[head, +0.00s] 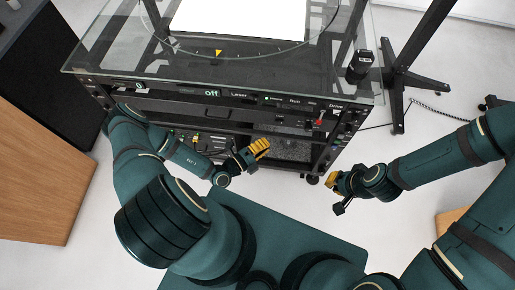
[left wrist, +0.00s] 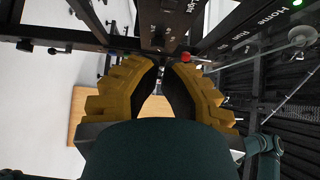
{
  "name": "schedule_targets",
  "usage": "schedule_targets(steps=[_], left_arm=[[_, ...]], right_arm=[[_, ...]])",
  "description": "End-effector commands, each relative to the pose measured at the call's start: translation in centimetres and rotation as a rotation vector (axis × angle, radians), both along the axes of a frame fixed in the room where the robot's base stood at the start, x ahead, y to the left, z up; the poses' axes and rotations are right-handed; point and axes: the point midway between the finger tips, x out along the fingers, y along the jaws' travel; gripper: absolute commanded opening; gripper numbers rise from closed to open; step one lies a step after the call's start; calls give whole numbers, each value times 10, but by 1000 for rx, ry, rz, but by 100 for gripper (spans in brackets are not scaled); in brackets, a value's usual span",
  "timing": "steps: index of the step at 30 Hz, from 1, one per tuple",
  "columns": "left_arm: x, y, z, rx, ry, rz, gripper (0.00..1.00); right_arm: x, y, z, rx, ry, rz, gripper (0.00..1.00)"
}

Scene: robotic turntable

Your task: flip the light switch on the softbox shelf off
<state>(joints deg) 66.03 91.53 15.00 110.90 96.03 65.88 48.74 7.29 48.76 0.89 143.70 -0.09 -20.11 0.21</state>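The black shelf unit (head: 235,115) stands ahead under a glass top, with switches and labels along its front. A small red switch-like part (head: 320,121) is near the right end of that front; a red part (left wrist: 186,57) also shows just past the fingertips in the left wrist view. I cannot tell whether it is the light switch or how it is set. My left gripper (head: 259,148) is in front of the shelf, its yellow fingers nearly together and holding nothing visible. My right gripper (head: 334,184) is lower right, away from the shelf; its finger opening is unclear.
A glass top (head: 120,55) overhangs the shelf front. A small black device (head: 359,66) sits on its right corner. A black stand (head: 397,90) with a cable is at the right. A wood-sided cabinet (head: 40,170) is at the left.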

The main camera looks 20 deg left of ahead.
Motion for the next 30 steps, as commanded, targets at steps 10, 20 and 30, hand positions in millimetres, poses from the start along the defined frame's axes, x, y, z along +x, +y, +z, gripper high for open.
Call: schedule_targets(steps=[10, 20, 30], left_arm=[[58, -18, -1, 3, -2, -1, 0], [79, -12, 0, 2, -1, -2, 0], [79, -10, 0, 2, -1, -1, 0]], right_arm=[[2, 0, -11, -1, -5, -1, 0], [3, 0, -15, -1, -7, -2, 0], [3, 0, -15, -1, -8, -2, 0]])
